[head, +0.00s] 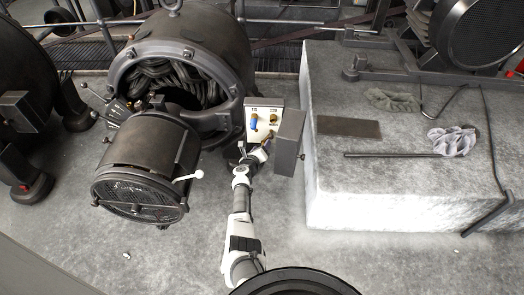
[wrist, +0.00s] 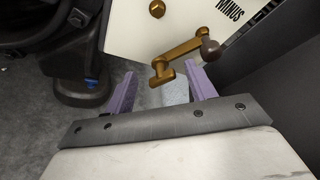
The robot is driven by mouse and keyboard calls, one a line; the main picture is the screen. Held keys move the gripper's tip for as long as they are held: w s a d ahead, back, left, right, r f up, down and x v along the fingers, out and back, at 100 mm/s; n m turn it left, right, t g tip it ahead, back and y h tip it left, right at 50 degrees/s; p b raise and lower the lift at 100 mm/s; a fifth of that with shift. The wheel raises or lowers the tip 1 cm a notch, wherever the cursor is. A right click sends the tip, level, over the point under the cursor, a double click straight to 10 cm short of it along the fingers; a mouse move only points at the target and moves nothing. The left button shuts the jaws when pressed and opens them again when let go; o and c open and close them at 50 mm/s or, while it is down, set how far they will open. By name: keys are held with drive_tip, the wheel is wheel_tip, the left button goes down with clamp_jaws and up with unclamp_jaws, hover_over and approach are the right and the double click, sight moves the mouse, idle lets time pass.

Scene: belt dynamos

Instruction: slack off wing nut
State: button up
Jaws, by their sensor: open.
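My gripper (wrist: 161,86) is open, with its two purple fingers apart in the wrist view. A brass arm with a dark round knob (wrist: 186,56) stands on the pale panel (wrist: 130,30) just beyond the fingertips; its lower end lies ahead of the gap between them. A brass nut (wrist: 157,8) shows above it, and the word MINUS is at the right. In the head view my gripper (head: 256,152) is at the foot of the pale panel (head: 249,108), which bears a blue part (head: 253,125) and a brass part (head: 272,120). I cannot tell which piece is the wing nut.
A dark open door (head: 288,140) stands close to the right of the panel. The large dark dynamo (head: 190,50) is to the left. A stone block (head: 400,195) at the right bears a rod (head: 385,155), a dark plate (head: 348,126) and a crumpled cloth (head: 452,140). The floor in front is mostly clear.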

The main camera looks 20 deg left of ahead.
drive_tip(key=shift+b+x, duration=0.6)
drive_tip(key=shift+x, duration=0.5)
drive_tip(key=c, duration=0.9)
